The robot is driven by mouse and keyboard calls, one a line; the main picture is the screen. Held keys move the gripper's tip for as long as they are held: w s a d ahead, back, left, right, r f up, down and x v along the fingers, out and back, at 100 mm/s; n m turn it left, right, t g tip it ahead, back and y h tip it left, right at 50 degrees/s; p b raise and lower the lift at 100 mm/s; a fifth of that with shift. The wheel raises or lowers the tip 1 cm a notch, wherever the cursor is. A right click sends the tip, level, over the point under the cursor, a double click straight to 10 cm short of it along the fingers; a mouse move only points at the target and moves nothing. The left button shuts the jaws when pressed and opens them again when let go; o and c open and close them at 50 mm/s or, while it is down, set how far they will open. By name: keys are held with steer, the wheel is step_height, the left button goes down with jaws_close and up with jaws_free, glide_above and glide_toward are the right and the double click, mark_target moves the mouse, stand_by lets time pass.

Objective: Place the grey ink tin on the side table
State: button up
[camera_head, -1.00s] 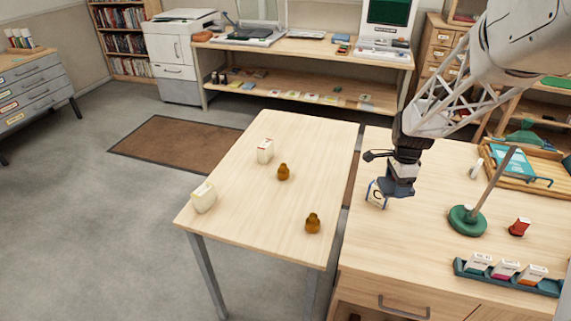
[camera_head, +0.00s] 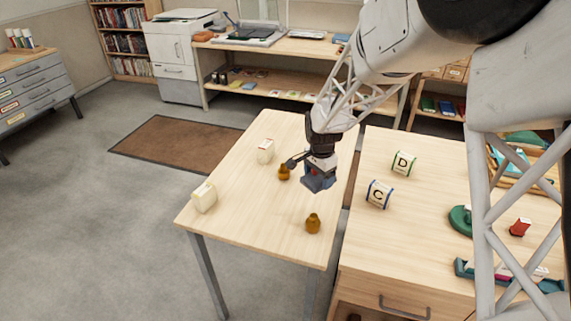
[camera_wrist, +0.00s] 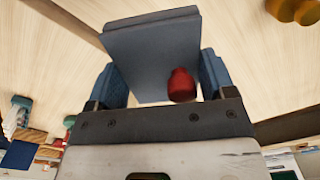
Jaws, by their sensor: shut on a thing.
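The grey ink tin (camera_wrist: 150,62), with a red cap (camera_wrist: 182,85), is between my blue fingers in the wrist view. My gripper (camera_head: 318,182) is shut on it. In the head view the gripper and tin are over the right part of the pale wooden side table (camera_head: 250,220). The tin appears to be held above the tabletop; the exact gap cannot be told. My fingers hide part of the tin.
Two brown bottles (camera_head: 313,223) (camera_head: 284,172) and two cream cartons (camera_head: 204,197) (camera_head: 265,151) stand on the side table. The desk (camera_head: 400,245) to the right holds a C block (camera_head: 379,194) and a D block (camera_head: 403,163). The side table's front middle is clear.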

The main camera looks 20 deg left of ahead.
steer(key=s+a+f+n, duration=0.1)
steer(key=s+a+n, duration=0.1)
steer(key=a, duration=0.5)
steer(key=s+a+f+n, duration=0.1)
steer(key=s+a+n, duration=0.1)
steer(key=s+a, duration=0.2)
steer(key=s+a+f+n, duration=0.1)
steer(key=s+a+n, duration=0.1)
steer(key=a, duration=0.8)
steer(key=shift+s+a+f+n, duration=0.2)
steer(key=shift+s+a+n, duration=0.2)
steer(key=shift+s, duration=0.05)
steer(key=shift+w, duration=0.1)
glide_above(233, 177)
steer(key=shift+f, duration=0.75)
steer(key=shift+f, duration=1.75)
steer(key=shift+f, duration=0.15)
steer(key=o, duration=1.2)
step_height(233, 177, up, 12)
